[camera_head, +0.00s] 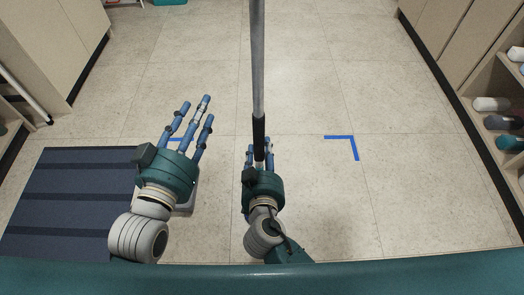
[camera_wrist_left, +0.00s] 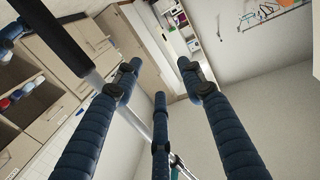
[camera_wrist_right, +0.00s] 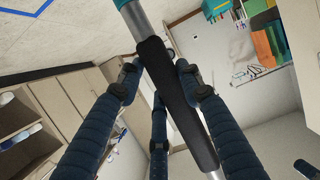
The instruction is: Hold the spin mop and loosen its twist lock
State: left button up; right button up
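The spin mop's grey pole (camera_head: 258,60) runs from the top of the head view down to my right gripper, with a black sleeve (camera_head: 259,130) near its lower visible end. My right gripper (camera_head: 258,150) is at the sleeve; its fingers are spread. In the right wrist view, the black sleeve (camera_wrist_right: 175,90) crosses between these fingers, with a gap to the left finger. My left gripper (camera_head: 196,122) is open and empty, left of the pole. The left wrist view shows the sleeve (camera_wrist_left: 52,38) at upper left, outside its fingers. The mop head is not identifiable.
Blue tape corners (camera_head: 345,140) mark the tiled floor. A dark striped mat (camera_head: 70,205) lies at left. Cabinets (camera_head: 45,45) stand at left, and open shelves with bottles (camera_head: 495,103) stand at right. The floor between is mostly clear.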

pick_arm(q)
grip_shut()
jog(key=w+r+m+h, duration=0.2)
jog(key=r+m+h, duration=0.6)
jog(key=r+m, duration=0.45)
jog(key=w+r+m+h, duration=0.2)
jog(key=r+m+h, duration=0.8)
jog(key=m, duration=0.4)
jog(key=s+a+r+m+g+y, duration=0.2)
jog(key=m+g, duration=0.6)
jog(key=m, duration=0.4)
jog(key=s+a+r+m+g+y, duration=0.1)
jog(key=a+r+m+g+y, duration=0.1)
jog(key=m+g, duration=0.7)
jog(key=a+m, duration=0.1)
jog(key=m, duration=0.3)
jog(key=shift+s+r, duration=0.3)
jog(key=shift+s, duration=0.05)
jog(key=shift+d, duration=0.1)
